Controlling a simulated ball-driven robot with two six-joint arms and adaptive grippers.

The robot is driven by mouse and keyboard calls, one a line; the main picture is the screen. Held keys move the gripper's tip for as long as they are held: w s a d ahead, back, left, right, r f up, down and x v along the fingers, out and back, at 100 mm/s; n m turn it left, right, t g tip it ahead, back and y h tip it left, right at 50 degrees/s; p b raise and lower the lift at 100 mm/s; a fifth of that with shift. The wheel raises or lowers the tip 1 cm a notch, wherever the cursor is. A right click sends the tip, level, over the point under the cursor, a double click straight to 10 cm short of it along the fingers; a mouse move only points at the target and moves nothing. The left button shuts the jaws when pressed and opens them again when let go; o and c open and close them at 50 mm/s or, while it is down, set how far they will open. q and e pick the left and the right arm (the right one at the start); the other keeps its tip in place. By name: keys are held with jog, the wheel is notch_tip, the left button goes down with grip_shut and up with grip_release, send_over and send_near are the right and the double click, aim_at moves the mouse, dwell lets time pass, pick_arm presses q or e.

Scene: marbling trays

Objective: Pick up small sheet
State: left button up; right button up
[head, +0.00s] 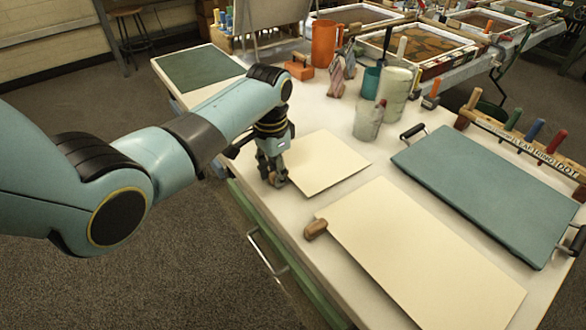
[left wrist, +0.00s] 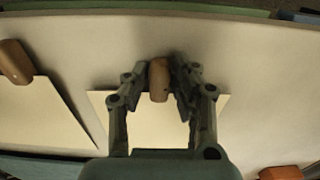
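The small sheet (head: 325,162) is a cream rectangle lying flat near the table's left edge. A short brown wooden grip (left wrist: 159,80) sits at its edge in the left wrist view, where the sheet (left wrist: 160,128) shows between and beside my fingers. My left gripper (head: 272,178) reaches down at the sheet's near left edge. Its fingers (left wrist: 160,78) close in on both sides of the wooden grip and appear to touch it. My right gripper is not in view.
A larger cream sheet (head: 420,255) with its own wooden grip (head: 315,229) lies nearer. A blue-green board (head: 485,190) with black handles lies to the right. Cups (head: 368,120), an orange jug (head: 325,43) and a comb rack (head: 520,140) stand behind.

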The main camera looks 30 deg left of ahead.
pick_arm(q)
jog(key=shift+c, duration=1.4)
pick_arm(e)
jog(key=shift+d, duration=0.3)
